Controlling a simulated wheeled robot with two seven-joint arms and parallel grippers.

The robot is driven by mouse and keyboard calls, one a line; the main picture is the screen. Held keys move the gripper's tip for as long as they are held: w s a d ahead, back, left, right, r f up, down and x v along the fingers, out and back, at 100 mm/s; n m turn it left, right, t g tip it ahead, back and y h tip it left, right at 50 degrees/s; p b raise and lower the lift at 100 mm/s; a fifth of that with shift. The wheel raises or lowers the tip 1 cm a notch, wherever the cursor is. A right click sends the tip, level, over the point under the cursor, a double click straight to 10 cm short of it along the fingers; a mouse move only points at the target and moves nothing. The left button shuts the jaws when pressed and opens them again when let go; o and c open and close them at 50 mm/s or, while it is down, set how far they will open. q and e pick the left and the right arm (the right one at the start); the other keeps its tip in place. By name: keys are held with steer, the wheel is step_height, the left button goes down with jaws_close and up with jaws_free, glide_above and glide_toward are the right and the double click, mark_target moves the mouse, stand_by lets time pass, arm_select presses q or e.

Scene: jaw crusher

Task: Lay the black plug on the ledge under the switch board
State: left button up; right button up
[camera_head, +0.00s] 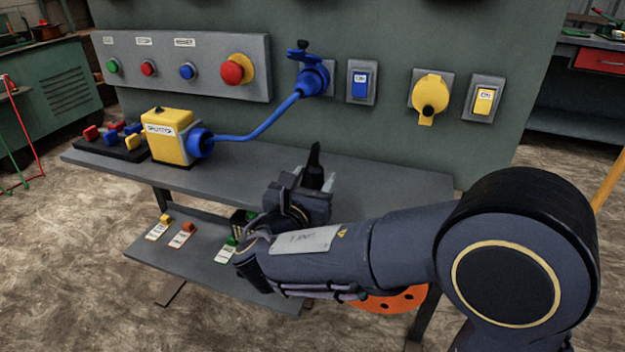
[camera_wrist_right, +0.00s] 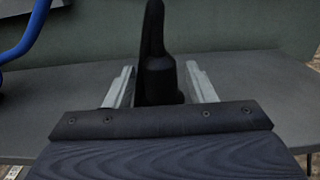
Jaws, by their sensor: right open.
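The black plug (camera_head: 315,158) shows above my right gripper (camera_head: 318,178) in the head view; its lower part is hidden by the gripper. In the right wrist view the black plug (camera_wrist_right: 160,80) is between the two pale fingers of the right gripper (camera_wrist_right: 160,85), which are apart with a gap on each side of it. The grey ledge (camera_head: 390,180) runs under the switch board (camera_head: 430,45), and the right gripper is over it. I cannot tell if the plug touches the ledge. My left gripper is not in view.
A blue plug (camera_head: 312,78) sits in the board, its blue cable (camera_head: 250,133) leading to a yellow box (camera_head: 171,138) on the ledge. Padlocks on a black tray (camera_head: 115,143) lie further left. A lower shelf (camera_head: 205,265) holds tags. The ledge's right part is clear.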

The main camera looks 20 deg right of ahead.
steer(key=p+v, duration=0.2)
steer(key=v, duration=1)
steer(key=shift+p, duration=0.35)
